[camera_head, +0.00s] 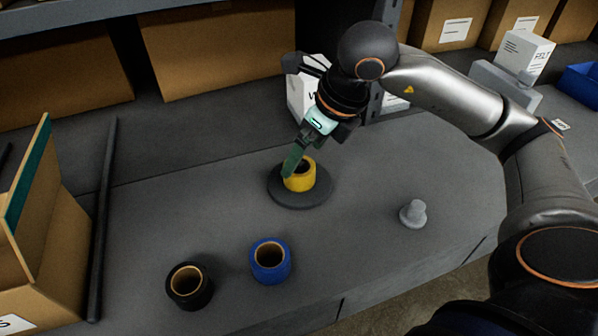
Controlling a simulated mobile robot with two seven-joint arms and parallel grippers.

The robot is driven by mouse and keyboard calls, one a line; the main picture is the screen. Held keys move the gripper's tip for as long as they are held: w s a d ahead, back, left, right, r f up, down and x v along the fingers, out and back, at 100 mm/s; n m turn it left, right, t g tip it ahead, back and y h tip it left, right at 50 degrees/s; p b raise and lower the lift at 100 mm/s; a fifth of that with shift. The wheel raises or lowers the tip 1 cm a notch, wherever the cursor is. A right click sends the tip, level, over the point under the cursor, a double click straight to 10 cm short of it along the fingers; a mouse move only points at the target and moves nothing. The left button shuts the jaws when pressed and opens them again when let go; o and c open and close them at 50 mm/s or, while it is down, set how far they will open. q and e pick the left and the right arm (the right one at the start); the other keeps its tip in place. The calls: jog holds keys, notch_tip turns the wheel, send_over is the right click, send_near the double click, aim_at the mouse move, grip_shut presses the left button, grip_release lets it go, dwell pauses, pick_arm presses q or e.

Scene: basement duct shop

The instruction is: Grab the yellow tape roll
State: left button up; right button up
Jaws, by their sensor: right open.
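The yellow tape roll (301,181) sits on a round dark disc (315,196) near the middle of the grey bench. My right gripper (296,160) comes down over the roll from above, tilted. One green-tipped finger shows at the roll's left side, and the other fingertip is hard to make out. The gripper is open, and I cannot tell whether it touches the roll. My left gripper is not in the picture.
A blue tape roll (270,261) and a black tape roll (188,286) stand at the front of the bench (150,215). A small grey knob-shaped part (413,214) stands to the right. White boxes stand behind my gripper. A cardboard box (45,240) and dark rod (103,220) are left.

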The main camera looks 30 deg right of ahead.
aim_at(301, 183)
jog(key=x, duration=0.5)
jog(key=shift+f, duration=0.1)
jog(key=shift+c, duration=0.2)
jog(key=c, duration=1.4)
